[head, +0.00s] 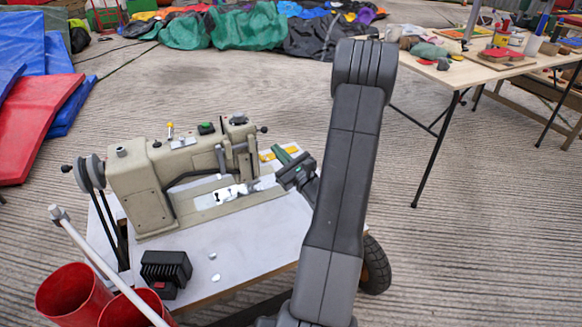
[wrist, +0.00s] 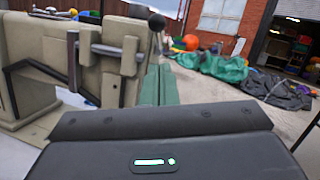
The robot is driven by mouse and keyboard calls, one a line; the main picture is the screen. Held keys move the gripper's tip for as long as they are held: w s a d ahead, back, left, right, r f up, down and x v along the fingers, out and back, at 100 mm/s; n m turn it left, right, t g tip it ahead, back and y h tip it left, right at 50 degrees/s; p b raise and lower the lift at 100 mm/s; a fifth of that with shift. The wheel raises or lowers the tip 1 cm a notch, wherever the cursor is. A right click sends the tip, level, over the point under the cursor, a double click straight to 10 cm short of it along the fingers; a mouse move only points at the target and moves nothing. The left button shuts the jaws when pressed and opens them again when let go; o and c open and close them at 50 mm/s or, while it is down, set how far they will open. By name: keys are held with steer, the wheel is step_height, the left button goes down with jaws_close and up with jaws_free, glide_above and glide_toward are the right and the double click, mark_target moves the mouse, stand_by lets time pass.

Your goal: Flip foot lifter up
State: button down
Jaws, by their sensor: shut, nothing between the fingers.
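A beige sewing machine (head: 160,175) stands on a pale table, its needle end (head: 238,150) to the right. In the wrist view its head (wrist: 115,50) fills the left side. A lever with a black ball knob (wrist: 157,22) sticks out from the head there; it may be the foot lifter, but I cannot tell for certain. A small dark knob also shows on the head's right side (head: 263,129). My gripper (head: 278,150) is beside the needle end, to its right.
The white tabletop (head: 240,240) holds a black box-like part (head: 165,267) and small metal discs. Red buckets (head: 72,290) and a pale pole stand at front left. Yellow pieces (head: 278,153) lie behind my gripper. A cluttered wooden table (head: 470,75) stands at back right.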

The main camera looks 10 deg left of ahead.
steer(key=shift+w+a+r, duration=0.15)
steer(key=shift+a+r, duration=0.25)
steer(key=shift+r, duration=0.4)
steer(key=shift+w+a+r, duration=0.15)
steer(key=shift+a+r, duration=0.25)
steer(key=shift+r, duration=0.35)
